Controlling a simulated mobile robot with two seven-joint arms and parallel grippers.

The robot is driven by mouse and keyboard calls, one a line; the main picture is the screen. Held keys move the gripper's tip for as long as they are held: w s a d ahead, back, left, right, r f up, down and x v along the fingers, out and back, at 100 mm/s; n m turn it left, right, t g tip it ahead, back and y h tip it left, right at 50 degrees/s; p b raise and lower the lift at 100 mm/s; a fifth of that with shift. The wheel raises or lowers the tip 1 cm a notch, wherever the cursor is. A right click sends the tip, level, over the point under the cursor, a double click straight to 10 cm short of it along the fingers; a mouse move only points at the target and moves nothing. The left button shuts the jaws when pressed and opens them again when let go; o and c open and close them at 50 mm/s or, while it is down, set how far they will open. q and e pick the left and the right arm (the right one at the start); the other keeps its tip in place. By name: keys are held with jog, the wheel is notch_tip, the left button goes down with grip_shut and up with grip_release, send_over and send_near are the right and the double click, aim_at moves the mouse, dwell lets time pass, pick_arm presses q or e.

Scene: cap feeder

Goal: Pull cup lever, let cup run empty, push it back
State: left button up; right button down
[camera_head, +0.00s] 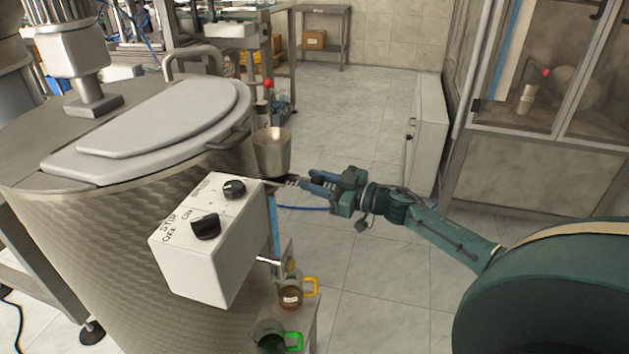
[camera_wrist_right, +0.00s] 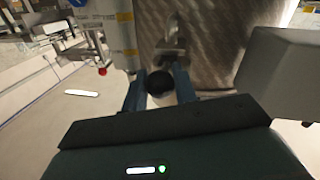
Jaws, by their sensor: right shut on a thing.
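The metal cup (camera_head: 272,155) is mounted at the right side of the large steel tank (camera_head: 90,260), its mouth facing up. I cannot see its contents. My right gripper (camera_head: 293,182) is just below and to the right of the cup. In the right wrist view, the black knob of the cup lever (camera_wrist_right: 160,83) sits between the two fingers of my right gripper (camera_wrist_right: 159,88), and they are shut on it. The rest of the lever is mostly hidden by the gripper and the control box. My left gripper is not in view.
A white control box (camera_head: 205,250) with two black dials stands close to the left of my right gripper. Below are a jug with a yellow handle (camera_head: 291,297) and one with a green handle (camera_head: 270,340). A white cabinet (camera_head: 427,135) stands behind; tiled floor is clear between.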

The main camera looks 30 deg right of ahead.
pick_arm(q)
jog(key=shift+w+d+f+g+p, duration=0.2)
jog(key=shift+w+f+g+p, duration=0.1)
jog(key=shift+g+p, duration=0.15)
pick_arm(e)
jog(key=v, duration=0.3)
jog(key=shift+d, duration=0.3)
jog(key=c, duration=1.1)
grip_release()
jog(key=shift+d, duration=0.1)
jog(key=shift+c, duration=0.2)
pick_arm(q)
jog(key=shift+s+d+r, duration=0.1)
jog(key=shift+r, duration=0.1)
pick_arm(e)
jog(key=shift+s, duration=0.15)
pick_arm(q)
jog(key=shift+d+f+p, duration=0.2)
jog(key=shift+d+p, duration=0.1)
jog(key=shift+p, duration=0.45)
pick_arm(e)
jog(key=v, duration=1.3)
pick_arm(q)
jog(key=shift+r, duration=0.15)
